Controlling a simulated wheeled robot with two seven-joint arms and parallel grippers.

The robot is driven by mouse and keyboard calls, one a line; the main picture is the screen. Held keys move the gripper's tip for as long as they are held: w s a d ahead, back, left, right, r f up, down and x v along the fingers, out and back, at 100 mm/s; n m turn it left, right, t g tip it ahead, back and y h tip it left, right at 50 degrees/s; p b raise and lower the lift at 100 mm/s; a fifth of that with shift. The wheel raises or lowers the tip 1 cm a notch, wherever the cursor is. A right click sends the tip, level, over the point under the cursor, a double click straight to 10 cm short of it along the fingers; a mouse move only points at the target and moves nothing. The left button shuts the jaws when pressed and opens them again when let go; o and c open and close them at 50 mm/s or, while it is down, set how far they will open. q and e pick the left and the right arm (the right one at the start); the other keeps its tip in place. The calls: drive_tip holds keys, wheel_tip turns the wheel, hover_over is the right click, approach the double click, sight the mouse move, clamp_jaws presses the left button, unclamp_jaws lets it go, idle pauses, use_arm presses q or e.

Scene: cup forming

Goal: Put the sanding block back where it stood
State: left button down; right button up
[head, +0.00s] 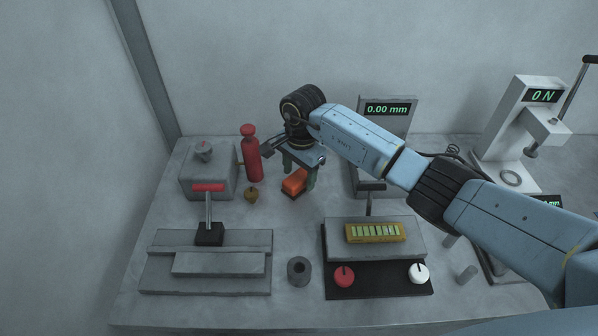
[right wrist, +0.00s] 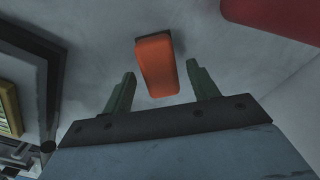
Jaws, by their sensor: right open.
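The sanding block (head: 294,182) is an orange block with a dark underside. It rests on the grey table, between a red bottle and the display stand. My right gripper (head: 300,171) is above it with dark green fingers apart. In the right wrist view the sanding block (right wrist: 157,66) lies between the lines of the open fingers (right wrist: 160,84), its far end past the tips. Neither finger visibly touches it. Part of the block is hidden by the gripper in the head view. My left gripper is not in view.
A grey block (head: 207,181) is farther left. A stand reading 0.00 mm (head: 386,109) is behind right. A dark cylinder (head: 299,270) stands in front, with clear table between.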

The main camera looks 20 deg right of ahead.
sight(301, 177)
drive_tip(key=shift+r, duration=0.15)
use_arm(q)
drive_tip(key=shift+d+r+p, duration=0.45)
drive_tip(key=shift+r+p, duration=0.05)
use_arm(e)
wheel_tip(301, 177, up, 12)
drive_tip(key=shift+d, duration=0.2)
drive_tip(key=shift+s, duration=0.1)
idle(0.9)
